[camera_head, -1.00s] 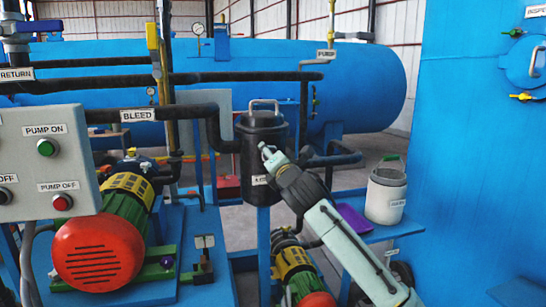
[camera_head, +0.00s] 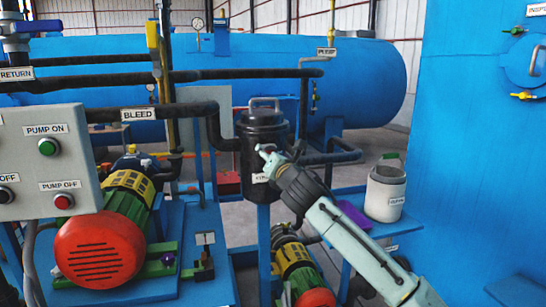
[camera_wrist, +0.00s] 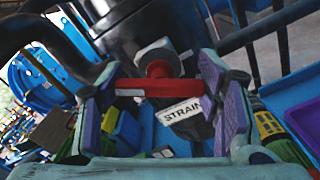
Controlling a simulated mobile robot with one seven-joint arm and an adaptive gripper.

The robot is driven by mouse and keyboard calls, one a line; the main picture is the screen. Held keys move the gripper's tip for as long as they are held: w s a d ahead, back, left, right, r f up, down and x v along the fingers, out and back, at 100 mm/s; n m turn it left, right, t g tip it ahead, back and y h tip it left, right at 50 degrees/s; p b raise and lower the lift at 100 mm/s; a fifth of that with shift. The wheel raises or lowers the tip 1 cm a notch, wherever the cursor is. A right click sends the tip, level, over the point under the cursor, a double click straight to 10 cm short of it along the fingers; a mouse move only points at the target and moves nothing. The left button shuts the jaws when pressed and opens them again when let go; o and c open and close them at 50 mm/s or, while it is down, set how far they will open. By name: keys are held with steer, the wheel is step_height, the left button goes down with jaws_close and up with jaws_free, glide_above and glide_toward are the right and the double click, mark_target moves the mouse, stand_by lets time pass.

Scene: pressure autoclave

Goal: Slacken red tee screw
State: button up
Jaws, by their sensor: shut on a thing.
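The red tee screw (camera_wrist: 158,88) shows in the wrist view as a red crossbar with a round red hub, in front of a pale hex fitting on the black strainer pot (camera_wrist: 118,28). My gripper (camera_wrist: 160,92) has one purple-padded finger at each end of the crossbar and is shut on it. In the head view, the lidded black strainer pot (camera_head: 263,140) stands mid-picture, and my gripper (camera_head: 266,152) reaches its front from the lower right. The screw is too small to make out there, partly hidden by my gripper.
A white pail (camera_head: 385,192) stands on a blue shelf right of my arm. Black pipes run beside the pot. A red-ended pump motor (camera_head: 100,250) and a grey control box (camera_head: 48,160) are at left. A large blue wall (camera_head: 475,180) fills the right.

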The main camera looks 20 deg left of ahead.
steer(key=o, duration=1.2)
steer(key=shift+s, duration=0.1)
steer(key=v, duration=1.2)
